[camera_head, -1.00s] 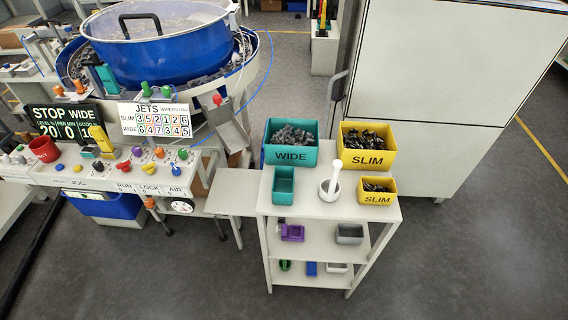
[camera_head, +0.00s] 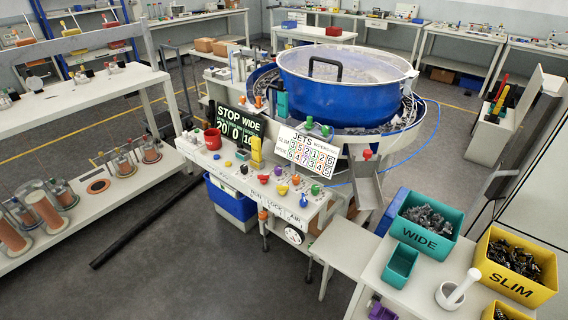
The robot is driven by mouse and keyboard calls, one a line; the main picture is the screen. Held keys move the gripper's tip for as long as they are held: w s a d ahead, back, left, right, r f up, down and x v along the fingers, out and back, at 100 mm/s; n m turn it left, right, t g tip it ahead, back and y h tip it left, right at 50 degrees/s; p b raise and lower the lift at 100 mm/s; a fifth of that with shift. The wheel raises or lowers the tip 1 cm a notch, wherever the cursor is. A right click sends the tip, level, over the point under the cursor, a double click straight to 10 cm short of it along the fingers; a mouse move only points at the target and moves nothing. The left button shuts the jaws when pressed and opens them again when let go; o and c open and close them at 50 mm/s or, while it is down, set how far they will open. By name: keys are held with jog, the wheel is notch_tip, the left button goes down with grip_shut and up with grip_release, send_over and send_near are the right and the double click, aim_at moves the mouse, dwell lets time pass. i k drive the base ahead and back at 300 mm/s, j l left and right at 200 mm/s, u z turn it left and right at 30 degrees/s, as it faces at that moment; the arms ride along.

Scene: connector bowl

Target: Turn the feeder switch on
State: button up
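The feeder machine stands mid-picture, with a blue bowl (camera_head: 340,98) under a clear lid with a black handle. In front of it is a pale control panel (camera_head: 222,164) with several small coloured knobs, among them a red one (camera_head: 264,179), a yellow one (camera_head: 283,190) and a green one (camera_head: 315,189). Its front edge carries the labels RUN, LOCK and AIR, too small to tell their settings. A dark display (camera_head: 238,127) reads STOP WIDE and 20, 0, 10. I cannot tell which knob is the feeder switch. My gripper is not in view.
A shelf unit at right holds a teal WIDE bin (camera_head: 424,236), a yellow SLIM bin (camera_head: 492,276) and a white mortar (camera_head: 450,295). A white bench (camera_head: 90,95) with spools stands at left. A dark bar (camera_head: 140,228) lies on the floor; the grey floor at front left is otherwise open.

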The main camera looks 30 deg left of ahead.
aim_at(264, 179)
jog(key=i+j+u, duration=0.2)
jog(key=u, duration=0.15)
jog(key=i+j+u, duration=0.2)
jog(key=u, duration=0.15)
jog(key=i+j+u, duration=0.3)
jog(key=k+l, duration=0.05)
